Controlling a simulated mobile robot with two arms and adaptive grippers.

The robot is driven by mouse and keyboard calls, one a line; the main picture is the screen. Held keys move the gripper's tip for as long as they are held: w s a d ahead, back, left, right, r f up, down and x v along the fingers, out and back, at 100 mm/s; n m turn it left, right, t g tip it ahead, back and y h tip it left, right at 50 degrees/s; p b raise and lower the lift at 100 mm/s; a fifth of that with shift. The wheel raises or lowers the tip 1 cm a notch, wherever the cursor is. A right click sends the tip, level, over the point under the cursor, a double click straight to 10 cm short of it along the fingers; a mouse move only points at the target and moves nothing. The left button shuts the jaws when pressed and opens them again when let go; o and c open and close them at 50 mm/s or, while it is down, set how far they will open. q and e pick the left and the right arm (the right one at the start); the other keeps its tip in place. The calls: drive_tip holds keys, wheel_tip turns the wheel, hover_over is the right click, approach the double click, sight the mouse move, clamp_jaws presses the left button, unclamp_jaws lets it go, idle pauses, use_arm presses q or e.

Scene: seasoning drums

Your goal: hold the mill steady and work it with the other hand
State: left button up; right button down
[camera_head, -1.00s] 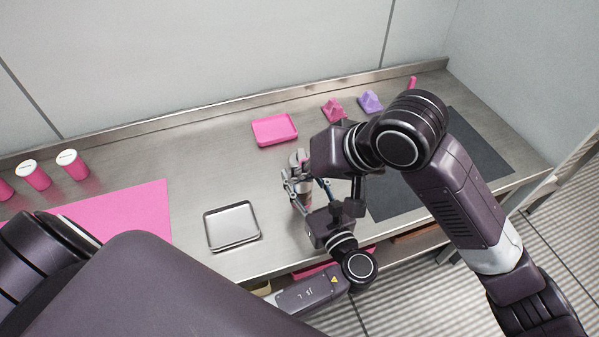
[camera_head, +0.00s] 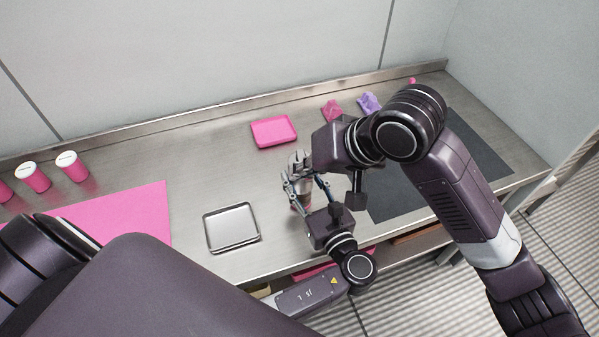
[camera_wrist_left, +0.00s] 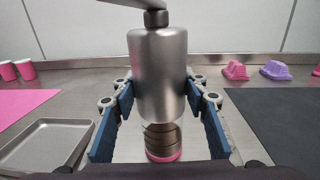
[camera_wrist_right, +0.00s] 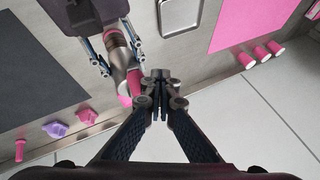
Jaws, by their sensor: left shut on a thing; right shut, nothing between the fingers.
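The mill (camera_wrist_left: 158,75) is an upright metal cylinder with a dark neck, a crank arm across its top, a banded lower part and a pink foot. My left gripper (camera_head: 304,190) is shut around its body, one blue-padded finger on each side in the left wrist view. My right gripper (camera_head: 299,160) is shut and empty, at the mill's top in the head view. In the right wrist view its fingertips (camera_wrist_right: 160,88) are together beside the mill (camera_wrist_right: 119,55).
A metal tray (camera_head: 231,246) and a pink mat (camera_head: 130,214) lie to the left, with pink white-lidded drums (camera_head: 72,166) behind. A pink tray (camera_head: 257,133) lies behind the mill. A dark mat (camera_head: 475,150), a pink block (camera_head: 332,110) and a purple block (camera_head: 369,103) are to the right.

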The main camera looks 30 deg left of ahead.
drive_tip(key=shift+w, duration=0.2)
drive_tip(key=s+d+r, duration=0.3)
drive_tip(key=d+r, duration=0.5)
drive_tip(key=shift+s+d, duration=0.35)
drive_tip(key=shift+s, duration=0.05)
drive_tip(key=w+d+n+g, duration=0.1)
drive_tip(key=w+d, duration=0.3)
drive_tip(key=w, duration=0.7)
drive_tip(key=shift+w+d+n, duration=0.2)
drive_tip(key=shift+d+n, duration=0.2)
drive_tip(key=shift+n, duration=0.2)
